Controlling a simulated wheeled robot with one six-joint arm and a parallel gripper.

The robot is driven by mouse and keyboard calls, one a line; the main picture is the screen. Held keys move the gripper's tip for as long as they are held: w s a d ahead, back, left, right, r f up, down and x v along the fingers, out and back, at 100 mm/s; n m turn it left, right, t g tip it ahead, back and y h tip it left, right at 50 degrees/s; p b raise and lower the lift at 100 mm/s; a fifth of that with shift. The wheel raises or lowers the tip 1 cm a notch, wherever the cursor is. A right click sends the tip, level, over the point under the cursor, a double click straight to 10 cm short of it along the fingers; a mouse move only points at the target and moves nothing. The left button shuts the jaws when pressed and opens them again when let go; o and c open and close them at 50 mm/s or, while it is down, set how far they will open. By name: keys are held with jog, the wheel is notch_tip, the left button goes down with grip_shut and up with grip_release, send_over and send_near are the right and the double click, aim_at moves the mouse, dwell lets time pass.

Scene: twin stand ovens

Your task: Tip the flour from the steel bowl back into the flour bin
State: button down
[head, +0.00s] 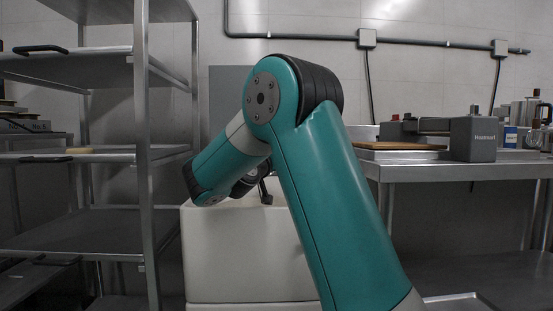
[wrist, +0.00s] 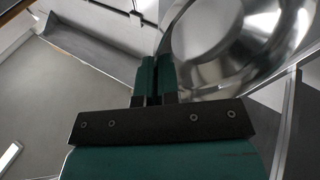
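The steel bowl (wrist: 245,45) fills the upper right of the wrist view, shiny and tilted against the picture. I see bare reflective metal on it and cannot make out any flour. My gripper (wrist: 157,72) has its two teal fingers close together, with the bowl's edge at them, so it appears shut on the rim. In the head view my arm hides most of the gripper, and I cannot make out the bowl there. A cream-white box (head: 235,260), probably the flour bin, stands behind and below my forearm. Its inside is not visible.
A steel rack (head: 85,235) with several shelves stands close on the left. A steel table (head: 440,171) on the right carries a wooden board (head: 398,146), a grey machine (head: 473,139) and several containers. A wall pipe (head: 430,42) runs above.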

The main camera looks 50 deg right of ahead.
jog(key=shift+a+h+b, duration=0.2)
jog(key=shift+h+b, duration=0.1)
jog(key=shift+b, duration=0.9)
dwell(1.3)
jog(key=p, duration=0.3)
jog(key=shift+w+d+r, duration=0.1)
jog(key=shift+d+r, duration=0.05)
jog(key=shift+r, duration=0.2)
jog(key=p, duration=0.2)
jog(key=y+p, duration=0.1)
jog(key=p, duration=0.1)
jog(key=shift+d+r, duration=0.2)
jog(key=shift+d, duration=0.05)
jog(key=p, duration=0.3)
jog(key=shift+d+f+m+y, duration=0.2)
jog(key=shift+f+m+y, duration=0.1)
jog(key=shift+f+y, duration=0.1)
jog(key=shift+p, duration=0.3)
jog(key=d+y+p, duration=0.1)
jog(key=p, duration=0.5)
jog(key=shift+r+g, duration=0.15)
jog(key=shift+g, duration=0.25)
